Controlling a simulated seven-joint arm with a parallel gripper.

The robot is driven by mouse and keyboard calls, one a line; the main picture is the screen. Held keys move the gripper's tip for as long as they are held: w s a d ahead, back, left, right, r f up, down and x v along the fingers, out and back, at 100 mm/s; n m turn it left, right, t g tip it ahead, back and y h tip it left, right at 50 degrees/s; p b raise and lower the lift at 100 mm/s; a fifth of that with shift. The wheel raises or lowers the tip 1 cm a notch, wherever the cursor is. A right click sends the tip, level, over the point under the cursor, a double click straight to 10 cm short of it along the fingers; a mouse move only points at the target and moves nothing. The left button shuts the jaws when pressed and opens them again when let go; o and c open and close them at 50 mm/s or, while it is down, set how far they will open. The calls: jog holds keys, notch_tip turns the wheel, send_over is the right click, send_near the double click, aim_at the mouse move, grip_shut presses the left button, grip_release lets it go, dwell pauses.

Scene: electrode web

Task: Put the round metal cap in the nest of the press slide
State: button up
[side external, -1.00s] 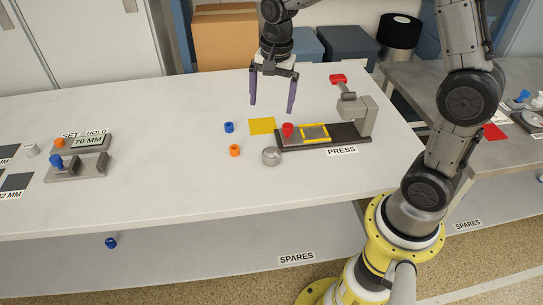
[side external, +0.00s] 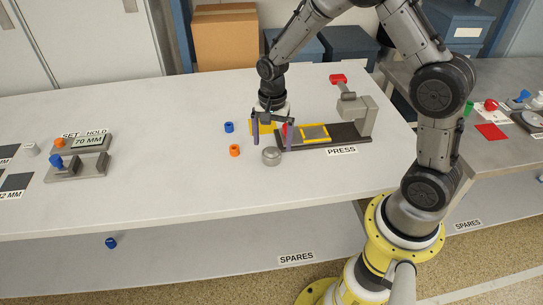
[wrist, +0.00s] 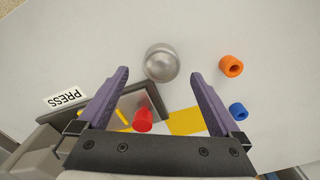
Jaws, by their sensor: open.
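The round metal cap (side external: 271,156) is a silver-grey rounded piece standing on the white table, just off the left front end of the press. In the wrist view the cap (wrist: 161,60) lies between and slightly beyond the fingertips. My gripper (side external: 272,147) is open and empty, low over the table by the cap; its purple fingers show in the wrist view (wrist: 160,73). The press (side external: 347,133) has a dark base, a yellow-framed grey area (side external: 315,132) and a red knob (wrist: 143,121) at its left end. My fingers partly hide that knob in the side view.
A yellow square (wrist: 187,122) lies behind the press's left end. An orange ring (side external: 235,150) and a blue ring (side external: 229,127) stand left of the cap. A SET/HOLD fixture (side external: 78,157) is far left. The table between is clear.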

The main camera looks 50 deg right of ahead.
aim_at(271, 153)
notch_tip(271, 153, down, 4)
jog(key=shift+w+a+f, duration=0.1)
jog(key=shift+c, duration=0.3)
grip_shut()
dwell(0.3)
